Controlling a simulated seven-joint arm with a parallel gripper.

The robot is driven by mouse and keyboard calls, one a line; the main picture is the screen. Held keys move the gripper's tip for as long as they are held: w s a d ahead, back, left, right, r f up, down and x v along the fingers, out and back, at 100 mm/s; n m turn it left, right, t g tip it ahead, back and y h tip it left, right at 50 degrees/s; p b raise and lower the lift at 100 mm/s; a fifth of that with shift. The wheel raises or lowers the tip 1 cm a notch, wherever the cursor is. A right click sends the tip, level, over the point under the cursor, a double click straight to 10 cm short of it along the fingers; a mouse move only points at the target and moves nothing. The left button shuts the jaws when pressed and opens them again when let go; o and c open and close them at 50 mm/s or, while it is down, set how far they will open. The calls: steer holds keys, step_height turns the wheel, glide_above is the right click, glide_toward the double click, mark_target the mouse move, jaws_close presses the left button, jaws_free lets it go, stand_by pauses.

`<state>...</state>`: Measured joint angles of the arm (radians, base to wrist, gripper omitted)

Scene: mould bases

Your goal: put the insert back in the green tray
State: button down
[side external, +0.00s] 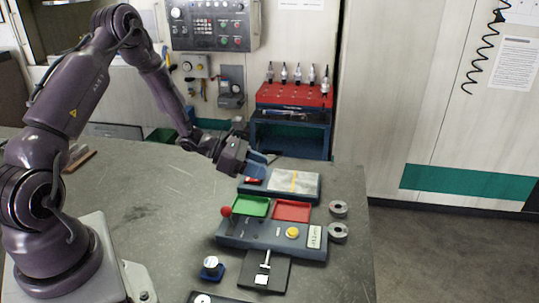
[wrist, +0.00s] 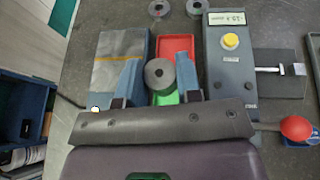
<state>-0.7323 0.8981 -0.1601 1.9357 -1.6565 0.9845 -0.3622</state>
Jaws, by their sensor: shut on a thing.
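My gripper (side external: 264,168) has blue fingers and is tilted down at the far left side of the trays. In the wrist view my gripper (wrist: 159,78) is shut on a grey round insert (wrist: 159,74) with a dark central hole. The near finger hides the insert in the side view. The green tray (side external: 251,206) is small and shallow, in front of my gripper in the side view. In the wrist view part of the green tray (wrist: 167,99) shows below the insert. The red tray (side external: 292,211) sits right beside the green one.
Two similar grey rings (side external: 338,208) lie right of the trays. A blue block with a grey pad (side external: 294,183) lies behind. The left bench is mostly clear.

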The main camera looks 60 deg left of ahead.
mark_target(248, 207)
steer(key=f+m, duration=0.1)
steer(key=s+a+f+m+g+h, duration=0.1)
steer(key=s+f+m+g+h, duration=0.1)
steer(key=f, duration=0.1)
steer(key=shift+a+f, duration=0.1)
steer(key=shift+a, duration=0.2)
steer(key=shift+s+m+g+h, duration=0.2)
steer(key=shift+m+g+h, duration=0.2)
steer(key=shift+m+g, duration=0.15)
steer(key=shift+f, duration=2.9)
steer(key=c, duration=0.7)
jaws_free()
steer(key=shift+d, duration=0.1)
steer(key=shift+s, duration=0.1)
steer(key=v, duration=1.3)
steer(key=shift+f, duration=0.1)
